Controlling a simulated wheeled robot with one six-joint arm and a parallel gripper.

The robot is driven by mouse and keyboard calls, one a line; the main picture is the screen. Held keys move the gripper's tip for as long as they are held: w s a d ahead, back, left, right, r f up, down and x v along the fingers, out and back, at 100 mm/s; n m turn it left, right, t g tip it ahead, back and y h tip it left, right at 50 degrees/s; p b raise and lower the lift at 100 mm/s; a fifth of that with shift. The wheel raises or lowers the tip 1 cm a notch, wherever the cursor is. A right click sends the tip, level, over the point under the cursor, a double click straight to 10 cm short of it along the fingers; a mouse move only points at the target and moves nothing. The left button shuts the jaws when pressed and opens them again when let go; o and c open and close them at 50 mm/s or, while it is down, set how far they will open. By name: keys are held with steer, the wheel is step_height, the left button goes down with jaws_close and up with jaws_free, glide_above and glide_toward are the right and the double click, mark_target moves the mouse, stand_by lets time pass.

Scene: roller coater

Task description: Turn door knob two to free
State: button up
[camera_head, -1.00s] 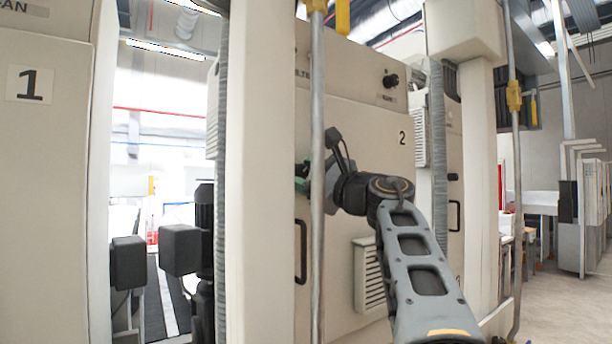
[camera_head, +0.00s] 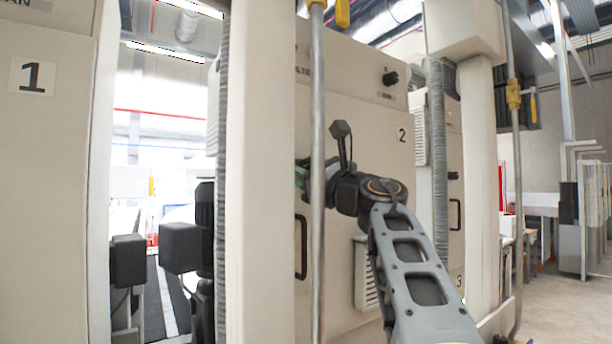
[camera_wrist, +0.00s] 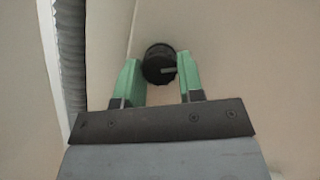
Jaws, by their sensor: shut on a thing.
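Door two is the beige panel (camera_head: 350,120) marked 2 in the head view. My gripper (camera_head: 302,176) reaches its left part, partly behind a grey vertical pipe. In the wrist view my gripper (camera_wrist: 158,75) has its two green fingers on either side of a round black knob (camera_wrist: 158,62) and is shut on it. A light pointer mark on the knob lies nearly level, toward the right. The knob is hidden in the head view.
The grey pipe (camera_head: 318,200) stands close in front of my gripper. A black door handle (camera_head: 301,247) and a louvred vent (camera_head: 366,275) sit lower on the door. Panel 1 (camera_head: 50,180) stands at the left.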

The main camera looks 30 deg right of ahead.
steer(key=m+h, duration=0.1)
steer(key=m, duration=0.2)
steer(key=m+t+h, duration=0.1)
steer(key=m+h, duration=0.1)
steer(key=m, duration=0.2)
steer(key=shift+a+h+p, duration=0.2)
steer(key=shift+h+p, duration=0.1)
steer(key=shift+p, duration=0.1)
steer(key=shift+m, duration=0.4)
steer(key=o, duration=0.9)
steer(key=shift+s+f, duration=0.1)
steer(key=b+v, duration=0.6)
steer(key=v, duration=0.7)
steer(key=shift+s+f, duration=0.3)
